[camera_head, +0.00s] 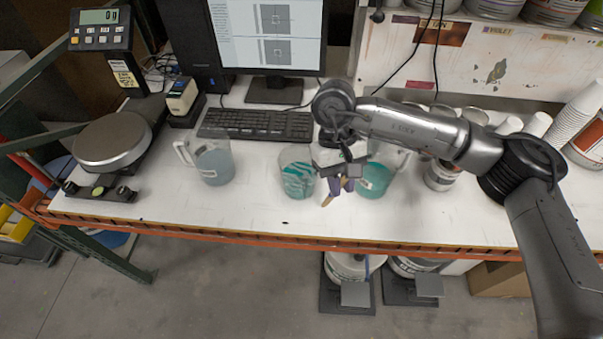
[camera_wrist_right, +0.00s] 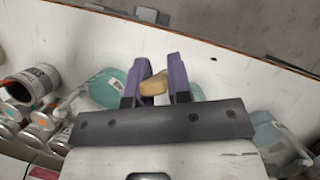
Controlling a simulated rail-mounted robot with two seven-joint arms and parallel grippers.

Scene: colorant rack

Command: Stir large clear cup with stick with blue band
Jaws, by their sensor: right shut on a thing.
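Three clear cups stand on the white table: a left one with grey-blue liquid (camera_head: 213,165), a middle one with streaked teal liquid (camera_head: 297,175) and a right one with teal liquid (camera_head: 375,180). Which is the large one I cannot tell. My right gripper (camera_head: 338,187) is between the middle and right cups, shut on a tan stick (camera_head: 327,201). In the right wrist view the stick (camera_wrist_right: 154,86) shows between the purple fingers; no blue band is visible. The right cup (camera_wrist_right: 106,87) is left of the fingers there, the left cup (camera_wrist_right: 272,135) far right. My left gripper is not in view.
A keyboard (camera_head: 258,124) and monitor (camera_head: 268,35) stand behind the cups. A scale (camera_head: 112,142) is at the left. Cans (camera_head: 440,176) and stacked paper cups (camera_head: 575,112) are at the right. The table's orange front edge (camera_head: 250,236) is close in front.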

